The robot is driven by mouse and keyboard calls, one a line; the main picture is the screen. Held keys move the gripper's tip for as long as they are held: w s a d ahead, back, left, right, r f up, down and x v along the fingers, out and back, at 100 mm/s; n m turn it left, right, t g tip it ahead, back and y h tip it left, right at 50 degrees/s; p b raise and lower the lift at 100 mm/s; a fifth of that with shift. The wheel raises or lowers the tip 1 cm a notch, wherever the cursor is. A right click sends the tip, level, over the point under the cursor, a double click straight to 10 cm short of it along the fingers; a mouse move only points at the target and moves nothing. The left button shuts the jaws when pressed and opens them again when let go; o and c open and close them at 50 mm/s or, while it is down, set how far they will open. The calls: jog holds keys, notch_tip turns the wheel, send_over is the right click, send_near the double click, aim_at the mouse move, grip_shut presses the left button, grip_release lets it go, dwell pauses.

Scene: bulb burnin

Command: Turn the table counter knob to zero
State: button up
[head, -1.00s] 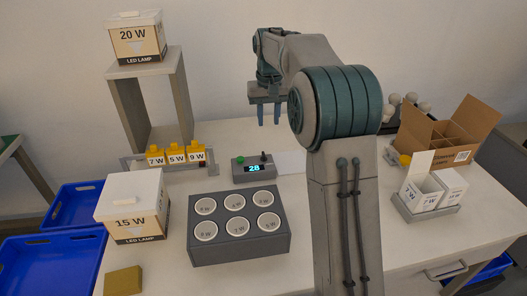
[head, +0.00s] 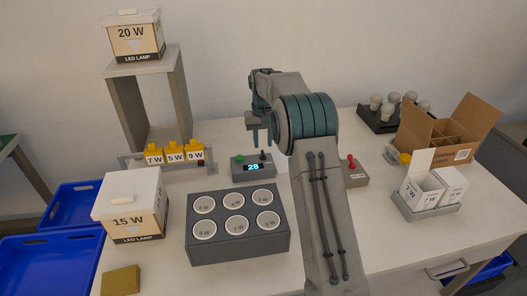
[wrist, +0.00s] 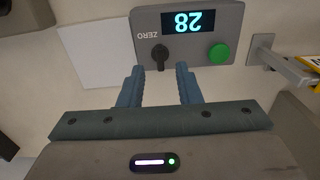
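The table counter (head: 253,167) is a grey box with a lit display reading 28, a green button (head: 239,158) and a small black knob (head: 262,155). In the wrist view the counter (wrist: 226,43) appears upside down, with the black knob (wrist: 160,56) beside the word ZERO and the green button (wrist: 219,54) to its right. My gripper (wrist: 159,72) is open, its two blue fingers apart, with the knob showing between and just beyond the fingertips. In the head view my gripper (head: 262,141) is over the counter, its fingers partly hard to make out. I cannot tell whether it touches the knob.
A grey block with several round sockets (head: 238,249) stands in front of the counter. A box with a red switch (head: 354,176) and an open carton (head: 477,125) are to the right.

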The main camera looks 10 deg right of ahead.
aim_at(263, 153)
jog(key=shift+f, duration=2.25)
jog(key=shift+c, duration=0.3)
grip_shut()
